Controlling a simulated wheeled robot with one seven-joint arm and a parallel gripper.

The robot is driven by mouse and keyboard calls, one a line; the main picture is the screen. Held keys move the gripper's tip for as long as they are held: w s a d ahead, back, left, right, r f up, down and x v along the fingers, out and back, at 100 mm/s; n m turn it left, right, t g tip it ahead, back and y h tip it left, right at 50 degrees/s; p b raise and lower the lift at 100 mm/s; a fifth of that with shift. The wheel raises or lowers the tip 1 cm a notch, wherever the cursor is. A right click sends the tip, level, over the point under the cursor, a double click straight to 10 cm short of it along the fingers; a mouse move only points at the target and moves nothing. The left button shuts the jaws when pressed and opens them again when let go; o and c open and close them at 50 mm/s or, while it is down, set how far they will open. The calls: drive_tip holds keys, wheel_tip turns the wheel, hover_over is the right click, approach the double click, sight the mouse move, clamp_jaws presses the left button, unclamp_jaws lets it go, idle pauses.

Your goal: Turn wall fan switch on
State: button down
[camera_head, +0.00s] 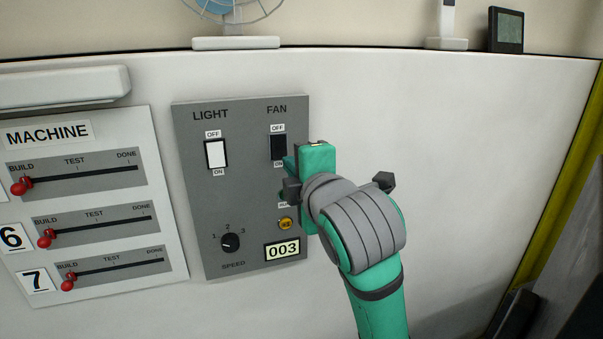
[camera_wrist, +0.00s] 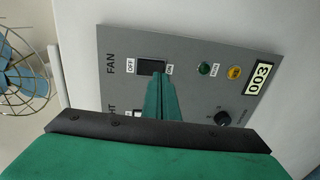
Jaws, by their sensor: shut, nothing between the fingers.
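The black fan switch (camera_head: 278,147) sits on a grey panel (camera_head: 192,240) under the FAN label, with OFF above it and ON below. It also shows in the wrist view (camera_wrist: 151,67). My gripper (camera_head: 289,163) is in front of the panel at the switch's lower right and hides part of the ON label. In the wrist view my gripper's green fingers (camera_wrist: 157,80) are shut together and empty. Their tips overlap the switch's edge towards its ON end. I cannot tell whether they touch it.
A white light switch (camera_head: 216,154), a speed knob (camera_head: 230,242) and a yellow button (camera_head: 285,223) share the panel. A board with red sliders (camera_head: 45,240) is at left. A desk fan (camera_head: 235,43) stands above. The wall to the right is clear.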

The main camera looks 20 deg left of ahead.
sight(280, 156)
drive_tip(key=x, duration=0.4)
drive_tip(key=shift+w+a+f, duration=0.1)
drive_tip(key=shift+a, duration=0.35)
drive_tip(key=shift+w+d, duration=0.1)
